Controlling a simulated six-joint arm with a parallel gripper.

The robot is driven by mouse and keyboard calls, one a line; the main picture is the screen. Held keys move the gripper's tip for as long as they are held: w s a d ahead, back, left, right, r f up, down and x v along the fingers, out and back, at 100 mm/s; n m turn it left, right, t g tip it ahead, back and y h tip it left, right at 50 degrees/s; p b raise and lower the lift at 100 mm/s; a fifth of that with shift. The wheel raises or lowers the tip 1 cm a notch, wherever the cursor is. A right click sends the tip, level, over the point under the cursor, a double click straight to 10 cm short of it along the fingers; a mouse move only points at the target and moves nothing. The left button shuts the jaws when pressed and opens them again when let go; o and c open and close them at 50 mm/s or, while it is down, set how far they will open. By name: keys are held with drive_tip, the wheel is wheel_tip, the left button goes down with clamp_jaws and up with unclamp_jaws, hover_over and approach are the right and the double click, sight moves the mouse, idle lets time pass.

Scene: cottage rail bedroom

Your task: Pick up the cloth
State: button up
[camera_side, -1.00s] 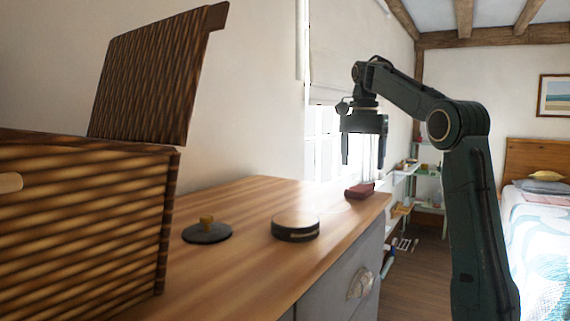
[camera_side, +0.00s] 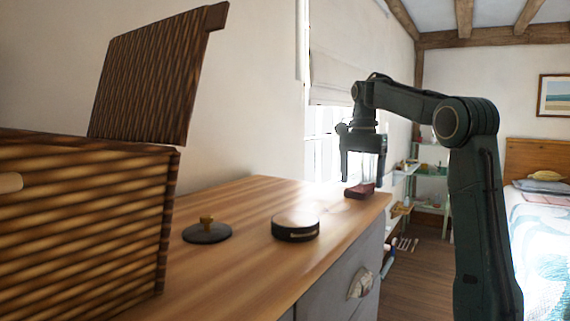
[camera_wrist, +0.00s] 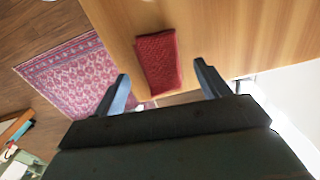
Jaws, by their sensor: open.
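The cloth is a small folded dark red piece, lying on the far right corner of the wooden dresser top in the side view (camera_side: 360,191). In the wrist view the cloth (camera_wrist: 159,62) lies flat near the dresser edge, ahead of and between the two fingers. My gripper (camera_side: 363,180) is above the cloth in the side view, pointing down, with its fingers apart. In the wrist view my gripper (camera_wrist: 163,84) is open and nothing is between its pads. Whether the fingertips touch the cloth I cannot tell.
On the dresser top (camera_side: 262,195) stand a round dark tin (camera_side: 295,228) and a dark lid with a wooden knob (camera_side: 207,232). A large open wicker basket (camera_side: 80,225) fills the left. A patterned rug (camera_wrist: 72,75) lies on the floor below the edge.

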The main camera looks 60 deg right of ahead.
drive_tip(key=shift+f, duration=1.1)
drive_tip(key=shift+c, duration=0.2)
drive_tip(key=c, duration=1)
